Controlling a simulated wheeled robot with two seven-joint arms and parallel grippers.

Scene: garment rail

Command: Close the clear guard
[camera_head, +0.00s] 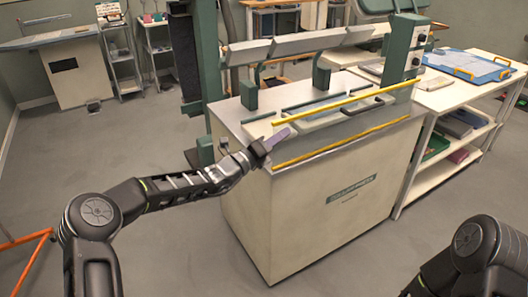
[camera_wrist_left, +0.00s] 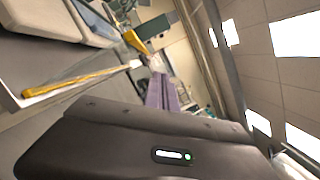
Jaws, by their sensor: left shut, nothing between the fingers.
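The machine (camera_head: 310,205) is a cream cabinet with a grey top and green posts. A yellow bar (camera_head: 345,100) runs along its front above the top, and a second yellow strip (camera_head: 340,143) lies lower at the front edge. The clear guard itself is hard to make out; it seems to be the see-through panel by these yellow edges. My left gripper (camera_head: 279,138), with purple fingers, is shut and empty at the left front corner, near the left end of the upper bar. Its fingers (camera_wrist_left: 163,93) show in the left wrist view, beside a yellow bar (camera_wrist_left: 75,83). My right gripper is out of view.
A white table (camera_head: 440,95) with a blue tray (camera_head: 470,66) stands to the right of the machine, with shelves below. Grey padded bars (camera_head: 300,43) hang above the machine's back. The floor (camera_head: 185,255) in front is clear.

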